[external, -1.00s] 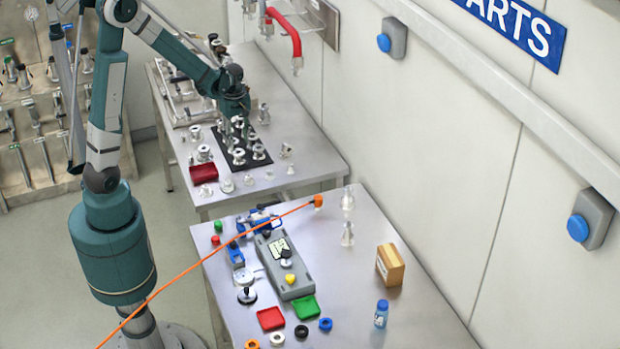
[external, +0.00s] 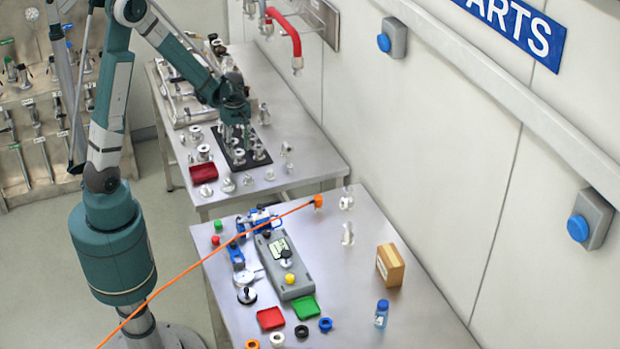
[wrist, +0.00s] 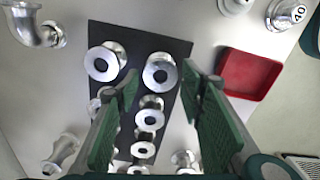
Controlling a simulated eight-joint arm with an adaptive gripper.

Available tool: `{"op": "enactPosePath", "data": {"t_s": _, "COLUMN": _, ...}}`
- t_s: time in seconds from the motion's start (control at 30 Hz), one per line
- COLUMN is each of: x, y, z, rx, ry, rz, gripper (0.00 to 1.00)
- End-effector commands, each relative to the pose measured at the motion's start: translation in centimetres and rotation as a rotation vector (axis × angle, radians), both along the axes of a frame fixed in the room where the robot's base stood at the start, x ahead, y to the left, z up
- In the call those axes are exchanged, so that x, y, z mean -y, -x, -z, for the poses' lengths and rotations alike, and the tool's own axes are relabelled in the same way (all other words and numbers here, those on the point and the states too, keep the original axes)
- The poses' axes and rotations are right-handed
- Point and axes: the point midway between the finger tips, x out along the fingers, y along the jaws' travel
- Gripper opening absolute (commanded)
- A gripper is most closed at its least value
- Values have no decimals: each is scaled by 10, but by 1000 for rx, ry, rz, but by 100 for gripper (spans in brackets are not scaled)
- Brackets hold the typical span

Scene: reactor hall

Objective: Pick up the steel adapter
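Several shiny steel fittings stand on a black mat (wrist: 182,28) on the far table; I cannot tell which one is the steel adapter. In the wrist view, one flanged fitting (wrist: 160,74) shows between the fingertips of my gripper (wrist: 162,84), and another flanged fitting (wrist: 101,63) is just left of the left fingertip. More fittings (wrist: 149,120) stand in a row between the fingers, nearer the palm. My gripper is open, with green pads apart and nothing held. In the external view my gripper (external: 238,138) is over the mat and partly hides the fittings.
A red tray (wrist: 246,74) lies right of the mat. Loose fittings lie around it, including an elbow (wrist: 36,26) and a piece marked 40 (wrist: 287,14). The near table (external: 370,215) holds other parts.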

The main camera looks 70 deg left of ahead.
Motion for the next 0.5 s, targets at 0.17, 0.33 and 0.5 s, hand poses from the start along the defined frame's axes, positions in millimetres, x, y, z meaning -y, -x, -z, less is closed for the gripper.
{"op": "enactPosePath", "data": {"t_s": 0.17, "x": 0, "y": 0, "z": 16, "rx": 0, "ry": 0, "rz": 0, "gripper": 38}}
{"op": "enactPosePath", "data": {"t_s": 0.33, "x": 0, "y": 0, "z": 25, "rx": 0, "ry": 0, "rz": 0, "gripper": 38}}
{"op": "enactPosePath", "data": {"t_s": 0.5, "x": 0, "y": 0, "z": 27, "rx": 0, "ry": 0, "rz": 0, "gripper": 38}}
